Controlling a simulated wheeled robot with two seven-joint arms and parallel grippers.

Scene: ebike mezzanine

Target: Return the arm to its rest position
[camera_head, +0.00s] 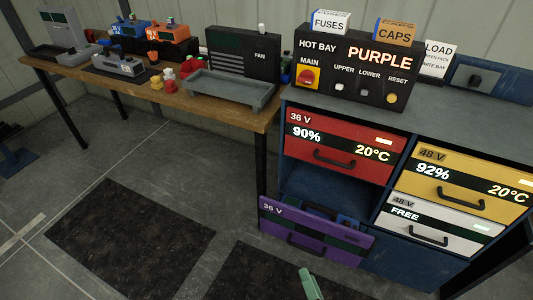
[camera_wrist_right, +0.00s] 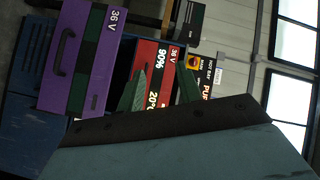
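My right gripper (camera_head: 310,284) shows only as a pale green piece at the bottom edge of the head view, in front of and below the purple drawer. In the right wrist view my right gripper (camera_wrist_right: 163,88) has its two dark green fingers apart with nothing between them. The purple 36 V drawer (camera_head: 285,226) sits pulled out at the lower left of the blue cabinet, with a dark and blue object in it. This purple drawer (camera_wrist_right: 88,50) also shows in the wrist view, clear of the fingers. My left gripper is not in view.
The blue cabinet (camera_head: 470,108) also holds a red drawer (camera_head: 340,142), a yellow drawer (camera_head: 465,175) and a white drawer (camera_head: 440,222), apparently shut. The HOT BAY panel (camera_head: 352,70) stands on top. A wooden bench (camera_head: 120,80) with several items is at left. Dark mats lie on the floor.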

